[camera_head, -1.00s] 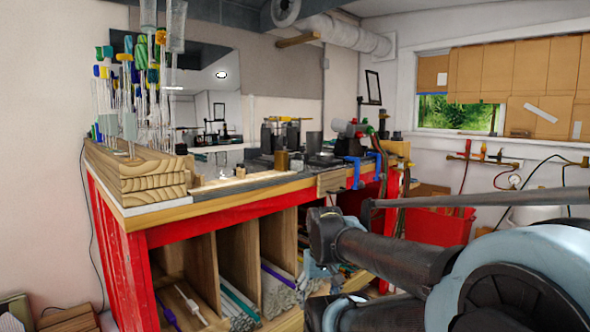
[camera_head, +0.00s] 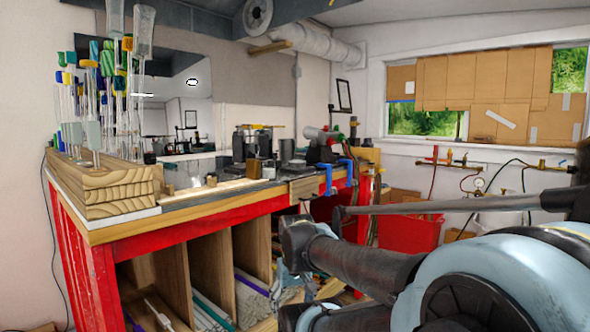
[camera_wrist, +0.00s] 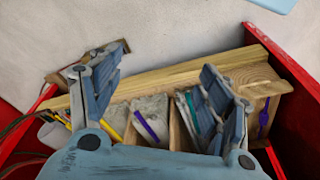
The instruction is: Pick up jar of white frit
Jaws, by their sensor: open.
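I cannot pick out a jar of white frit in either view. Small dark and pale items stand on the workbench (camera_head: 230,197), too small to tell apart. My gripper (camera_wrist: 163,62) is open in the wrist view, its two blue-grey fingers spread apart with nothing between them. In the head view my arm crosses the lower right, and the gripper is mostly hidden.
A wooden block (camera_head: 104,188) with upright glass rods stands on the bench's left end. Wooden dividers (camera_head: 252,248) separate rods below. A blue clamp (camera_head: 337,178) grips the bench's right part. A red bin (camera_head: 408,233) stands farther right. Pale floor shows little.

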